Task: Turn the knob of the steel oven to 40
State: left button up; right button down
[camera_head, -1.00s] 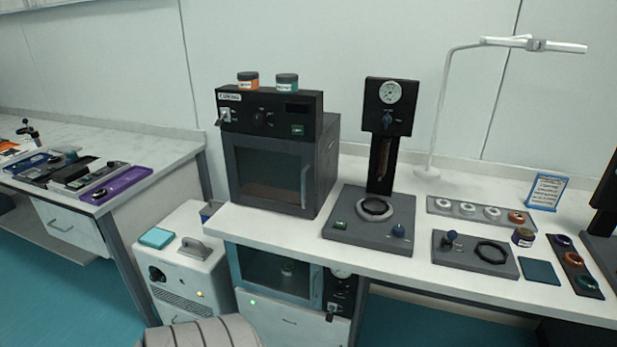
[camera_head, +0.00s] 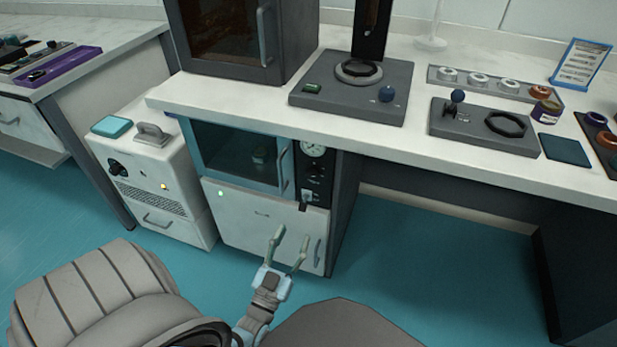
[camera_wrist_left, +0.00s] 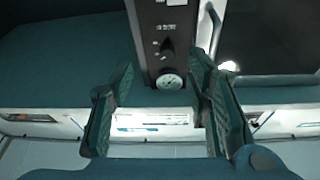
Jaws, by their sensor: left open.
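The oven under the bench has a steel-blue door frame (camera_head: 286,178), a dark window and a vertical handle. Its narrow black control panel (camera_head: 318,184) on the right carries a round white gauge (camera_head: 313,149). In the left wrist view the panel shows a dark knob (camera_wrist_left: 167,47) beside the gauge (camera_wrist_left: 171,82); the knob's setting is too small to read. My left gripper (camera_head: 291,238) is open and empty, below and in front of the panel in the head view. Its spread fingers (camera_wrist_left: 161,65) frame the panel in the wrist view, apart from the knob. My right gripper is not in view.
A dark oven (camera_head: 291,35) stands on the white bench (camera_head: 230,103) above. A white drawer front (camera_head: 250,215) lies below the lower oven. A white wheeled unit (camera_head: 155,180) stands to the left. The teal floor (camera_head: 420,260) to the right is clear.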

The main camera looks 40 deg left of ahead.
aim_at(311, 178)
pick_arm(q)
jog(key=shift+n+t+y, duration=0.3)
jog(key=shift+t+y, duration=0.1)
jog(key=shift+y, duration=0.2)
jog(key=x, duration=0.4)
jog(key=r+x, duration=0.1)
jog(key=x, duration=0.4)
jog(key=s+x, duration=0.1)
jog(key=x, duration=0.4)
jog(key=shift+w+a+r, duration=0.2)
jog(key=shift+a+r, duration=0.05)
jog(key=shift+r, duration=0.2)
jog(key=shift+w+a+r, duration=0.1)
jog(key=shift+w+r, duration=0.05)
jog(key=shift+w, duration=0.2)
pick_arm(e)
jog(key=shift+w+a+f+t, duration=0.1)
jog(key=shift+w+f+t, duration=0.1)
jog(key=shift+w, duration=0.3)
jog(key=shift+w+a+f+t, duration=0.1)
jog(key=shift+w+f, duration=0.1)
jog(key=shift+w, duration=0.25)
pick_arm(q)
jog(key=shift+c, duration=0.4)
grip_shut()
